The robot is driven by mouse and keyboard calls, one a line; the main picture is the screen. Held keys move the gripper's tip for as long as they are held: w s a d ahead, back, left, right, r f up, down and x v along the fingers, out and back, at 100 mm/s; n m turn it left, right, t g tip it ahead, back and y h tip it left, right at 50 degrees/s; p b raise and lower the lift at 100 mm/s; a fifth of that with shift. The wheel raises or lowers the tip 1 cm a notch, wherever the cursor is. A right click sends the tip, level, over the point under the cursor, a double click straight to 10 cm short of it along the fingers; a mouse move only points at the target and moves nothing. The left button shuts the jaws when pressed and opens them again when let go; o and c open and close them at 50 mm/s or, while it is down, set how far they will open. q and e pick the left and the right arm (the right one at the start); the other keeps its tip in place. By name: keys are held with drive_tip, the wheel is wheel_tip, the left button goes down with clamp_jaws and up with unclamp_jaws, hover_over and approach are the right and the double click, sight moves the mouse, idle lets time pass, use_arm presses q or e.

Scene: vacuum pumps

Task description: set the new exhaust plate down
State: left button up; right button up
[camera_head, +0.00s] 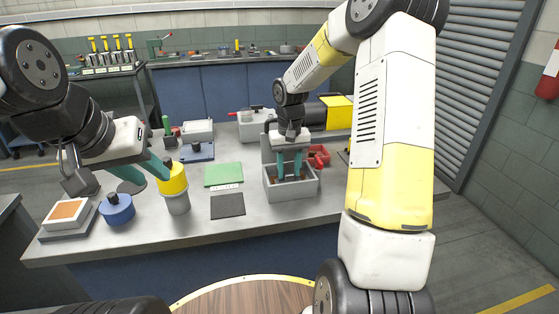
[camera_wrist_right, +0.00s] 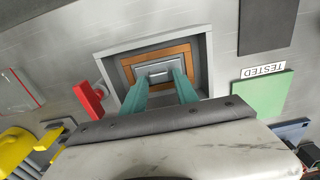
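My right gripper (camera_head: 289,178) reaches down into an open grey box (camera_head: 315,187) on the workbench. The right wrist view shows the exhaust plate (camera_wrist_right: 142,66), a stepped grey square with a small light bar in its middle, inside a brown-orange border (camera_wrist_right: 124,72) in the box. My two teal fingers (camera_wrist_right: 161,78) meet opposite sides of the plate's raised middle and appear shut on it. Whether the plate's underside touches anything is hidden. My left gripper (camera_head: 148,177) is open at the left, beside a yellow-topped grey cylinder (camera_head: 177,203), with nothing visible between its fingers.
A red part (camera_head: 319,155) stands close behind the box. A green mat (camera_head: 223,174), a "TESTED" label (camera_wrist_right: 263,72) and a dark mat (camera_head: 228,206) lie left of it. A blue knobbed part (camera_head: 117,210) and an orange-topped white block (camera_head: 67,213) stand at the bench's left.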

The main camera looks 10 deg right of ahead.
drive_tip(key=shift+o, duration=0.7)
wheel_tip(320, 180, up, 12)
drive_tip(key=s+a+r+t+y, duration=0.1)
drive_tip(key=s+r+t, duration=0.2)
drive_tip(key=s, duration=0.9)
drive_tip(key=s+a+r+t+y, duration=0.1)
drive_tip(key=s+r+t, duration=0.2)
drive_tip(key=s, duration=0.9)
drive_tip(key=shift+s+r, duration=0.15)
drive_tip(key=shift+r, duration=0.7)
drive_tip(key=shift+a, duration=0.1)
drive_tip(key=shift+c, duration=0.2)
